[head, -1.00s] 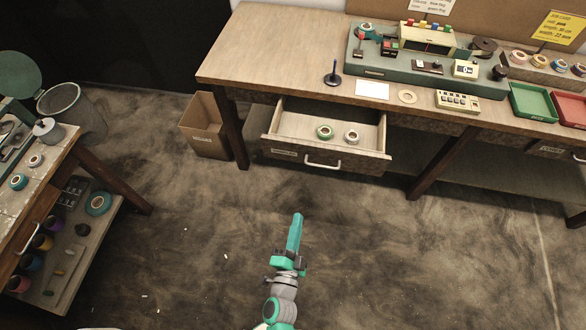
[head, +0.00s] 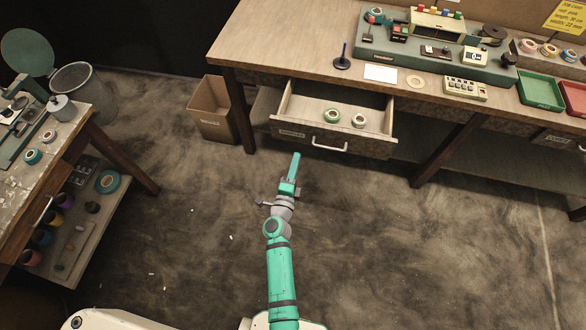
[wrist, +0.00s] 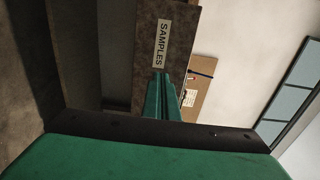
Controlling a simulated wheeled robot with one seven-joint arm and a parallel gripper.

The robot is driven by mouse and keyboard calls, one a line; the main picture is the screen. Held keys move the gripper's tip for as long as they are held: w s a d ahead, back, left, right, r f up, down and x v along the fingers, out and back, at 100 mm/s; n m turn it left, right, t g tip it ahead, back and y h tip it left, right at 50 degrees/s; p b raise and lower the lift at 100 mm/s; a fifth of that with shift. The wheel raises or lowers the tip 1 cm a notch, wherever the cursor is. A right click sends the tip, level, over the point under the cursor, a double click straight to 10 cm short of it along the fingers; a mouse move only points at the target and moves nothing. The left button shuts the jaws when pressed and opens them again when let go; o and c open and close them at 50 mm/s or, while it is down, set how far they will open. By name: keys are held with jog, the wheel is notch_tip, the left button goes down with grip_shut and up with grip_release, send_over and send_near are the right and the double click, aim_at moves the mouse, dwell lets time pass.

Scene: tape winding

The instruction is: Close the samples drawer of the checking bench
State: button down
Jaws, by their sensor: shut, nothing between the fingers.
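The samples drawer (head: 375,143) of the checking bench (head: 290,40) stands pulled open, with a green-rimmed roll (head: 332,115) and a pale roll (head: 358,120) inside. Its front has a bar handle (head: 329,147) and a label. In the wrist view the drawer front (wrist: 160,88) appears sideways, with the label SAMPLES (wrist: 162,44) readable. My gripper (head: 295,156) is shut and empty. In the head view its tip shows just left of the handle, below the drawer front. I cannot tell whether it touches the drawer.
A cardboard box (head: 213,122) stands on the floor left of the drawer, near a bench leg (head: 239,112). Another worktable (head: 75,140) with a lower shelf is at the left. The floor (head: 390,240) before the bench is clear.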

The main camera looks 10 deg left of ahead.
aim_at(303, 135)
jog(key=w, duration=0.8)
jog(key=shift+w, duration=0.1)
jog(key=shift+w, duration=0.1)
